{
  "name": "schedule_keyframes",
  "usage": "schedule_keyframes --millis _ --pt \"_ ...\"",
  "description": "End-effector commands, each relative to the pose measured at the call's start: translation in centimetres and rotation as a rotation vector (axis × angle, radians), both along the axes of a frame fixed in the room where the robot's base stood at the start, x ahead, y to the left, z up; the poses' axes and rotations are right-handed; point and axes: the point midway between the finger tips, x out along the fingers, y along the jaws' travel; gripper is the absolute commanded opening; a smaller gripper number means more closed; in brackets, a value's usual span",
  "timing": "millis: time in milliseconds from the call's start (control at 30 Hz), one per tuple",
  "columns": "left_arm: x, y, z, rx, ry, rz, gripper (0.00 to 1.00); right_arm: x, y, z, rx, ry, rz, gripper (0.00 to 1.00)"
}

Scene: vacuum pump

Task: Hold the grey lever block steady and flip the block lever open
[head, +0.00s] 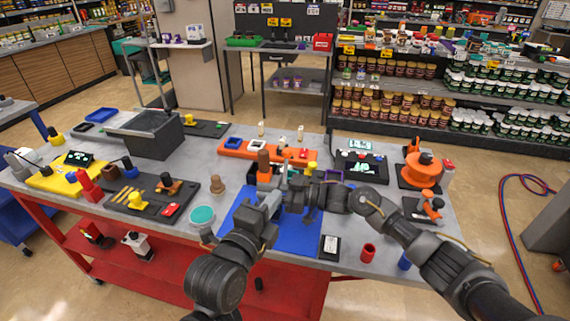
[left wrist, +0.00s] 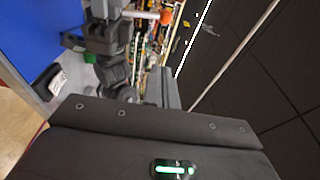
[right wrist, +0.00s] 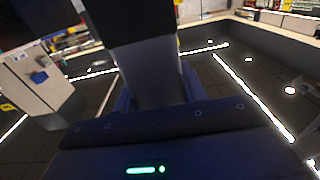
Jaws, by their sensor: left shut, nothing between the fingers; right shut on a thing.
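The two grippers meet above the blue mat (head: 300,238) in the middle of the table. My left gripper (head: 273,199) is shut with nothing between its fingers, close to my right gripper (head: 288,190). My right gripper is shut on a small grey piece, which seems to be the grey lever block; the arms mostly hide it. In the right wrist view a large grey shape (right wrist: 150,75) with a dark top fills the space before the fingers. The left wrist view shows my dark right arm beside the blue mat.
An orange tray (head: 234,153) lies behind the mat. A grey bin (head: 152,142) and a yellow block stand on the left. Orange devices (head: 421,169) stand at the right edge.

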Motion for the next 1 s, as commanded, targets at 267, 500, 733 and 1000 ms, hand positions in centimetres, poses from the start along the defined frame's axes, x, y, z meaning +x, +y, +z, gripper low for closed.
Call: schedule_keyframes --millis 267,500,733,1000 --pt "1.8 -1.1 -0.1 0.006 -0.002 -0.001 0.00 0.0 0.0 0.0 0.000 0.001 0.001 0.11" --pt "6.2 -3.4 -0.1 0.004 -0.002 0.000 0.00 -0.1 0.0 0.0 0.000 0.001 0.001 0.11" --pt "10.0 -4.6 -0.3 0.005 -0.002 0.002 0.00 -0.1 0.0 0.0 0.000 0.001 0.001 0.11" --pt "12.4 -3.9 -0.4 0.002 0.000 -0.001 0.00 0.0 0.0 0.0 0.000 0.001 0.001 0.11"
